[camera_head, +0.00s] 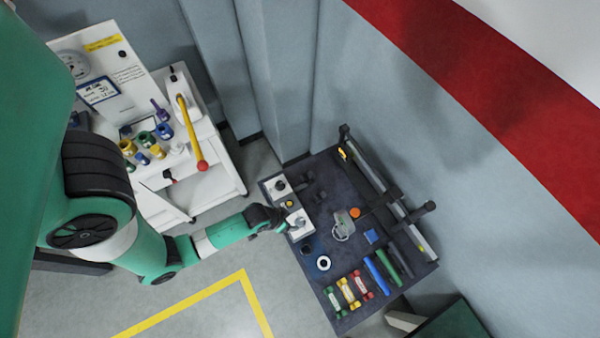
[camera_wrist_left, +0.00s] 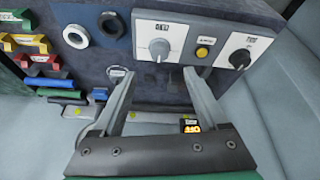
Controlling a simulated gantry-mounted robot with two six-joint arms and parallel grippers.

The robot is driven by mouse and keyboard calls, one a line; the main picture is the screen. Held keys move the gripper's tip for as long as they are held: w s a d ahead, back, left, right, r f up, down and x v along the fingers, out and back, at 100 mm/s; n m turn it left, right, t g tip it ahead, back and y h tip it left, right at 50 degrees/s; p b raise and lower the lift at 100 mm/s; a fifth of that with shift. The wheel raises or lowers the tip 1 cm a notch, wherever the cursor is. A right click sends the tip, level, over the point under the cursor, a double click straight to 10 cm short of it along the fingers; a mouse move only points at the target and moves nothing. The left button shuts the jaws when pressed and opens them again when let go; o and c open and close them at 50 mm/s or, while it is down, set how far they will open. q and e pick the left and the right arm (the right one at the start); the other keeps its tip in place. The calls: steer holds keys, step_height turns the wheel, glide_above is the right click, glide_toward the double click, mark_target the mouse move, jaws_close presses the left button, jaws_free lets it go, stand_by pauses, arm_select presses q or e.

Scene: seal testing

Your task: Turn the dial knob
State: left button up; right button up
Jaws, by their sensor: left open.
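A grey dial knob (camera_wrist_left: 159,47) is on a white panel (camera_wrist_left: 150,26) in the left wrist view. A black knob (camera_wrist_left: 240,58) is on a second white panel to the right, with a yellow button (camera_wrist_left: 202,51) between them. My left gripper (camera_wrist_left: 158,74) is open, its fingertips spread just below the grey knob in the picture; I cannot tell whether they touch it. In the head view my left gripper (camera_head: 287,220) is at the board's left edge beside the lower white panel (camera_head: 301,229). The black knob (camera_head: 280,185) shows above it. My right gripper is out of view.
The dark board (camera_head: 325,290) carries rings, coloured blocks and rods. A small lit orange display (camera_wrist_left: 190,126) shows near the gripper's base. A white bench (camera_head: 212,190) with a yellow-handled lever (camera_head: 187,125) stands left. Walls close off the right side.

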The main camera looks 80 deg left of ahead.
mark_target(300, 221)
arm_select(q)
steer(key=b+x, duration=0.3)
steer(key=x, duration=0.7)
steer(key=shift+w+a+f+b, duration=0.1)
steer(key=shift+w+f+b, duration=0.1)
steer(key=shift+f+b, duration=0.1)
jaws_close()
